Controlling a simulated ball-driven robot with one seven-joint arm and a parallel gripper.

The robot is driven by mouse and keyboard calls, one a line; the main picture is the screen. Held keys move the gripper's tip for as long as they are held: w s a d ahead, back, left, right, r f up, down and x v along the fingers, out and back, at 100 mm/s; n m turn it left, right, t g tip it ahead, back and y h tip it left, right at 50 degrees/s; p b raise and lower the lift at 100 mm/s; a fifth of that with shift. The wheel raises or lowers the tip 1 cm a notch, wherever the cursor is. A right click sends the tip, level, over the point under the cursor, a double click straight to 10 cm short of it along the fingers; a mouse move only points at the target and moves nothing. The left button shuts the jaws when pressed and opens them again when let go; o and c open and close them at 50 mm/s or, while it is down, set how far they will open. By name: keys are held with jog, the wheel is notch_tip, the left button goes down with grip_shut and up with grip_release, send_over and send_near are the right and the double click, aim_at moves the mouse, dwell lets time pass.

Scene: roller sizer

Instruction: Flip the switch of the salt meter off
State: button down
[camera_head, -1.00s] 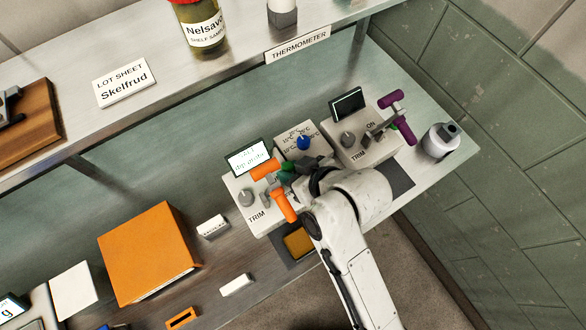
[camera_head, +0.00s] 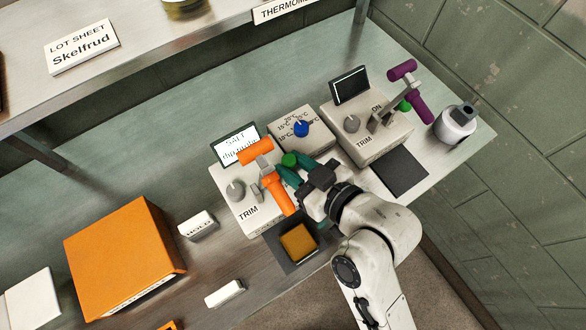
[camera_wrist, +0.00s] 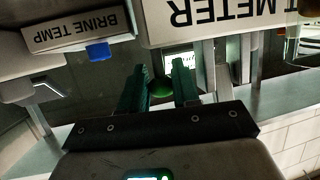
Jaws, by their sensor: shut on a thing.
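The salt meter (camera_head: 234,207) is a pale box with a lit screen (camera_head: 239,146) reading "SALT" and a grey TRIM knob (camera_head: 235,190). An orange T-shaped handle (camera_head: 275,193) stands over its front. A small round green knob (camera_head: 289,159) is at its right side, beside the handle. My gripper (camera_head: 289,171) has teal fingers, shut on this green knob. In the wrist view the knob (camera_wrist: 162,88) sits between the fingertips (camera_wrist: 160,84). The orange handle is out of the wrist view, and the switch's ON/OFF marking cannot be read.
The brine temperature box (camera_head: 298,128) with a blue knob (camera_head: 301,128) stands close to the right. Beyond it is a similar meter (camera_head: 365,130) with a purple handle (camera_head: 411,92). A dark pad holds an amber block (camera_head: 299,241) in front. An orange box (camera_head: 122,250) stands left.

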jog(key=shift+t+y, duration=0.3)
jog(key=c, duration=0.9)
grip_release()
jog(key=shift+o, duration=0.2)
jog(key=shift+b, duration=0.3)
jog(key=p+v, duration=0.1)
jog(key=v, duration=1)
jog(key=shift+p, duration=0.35)
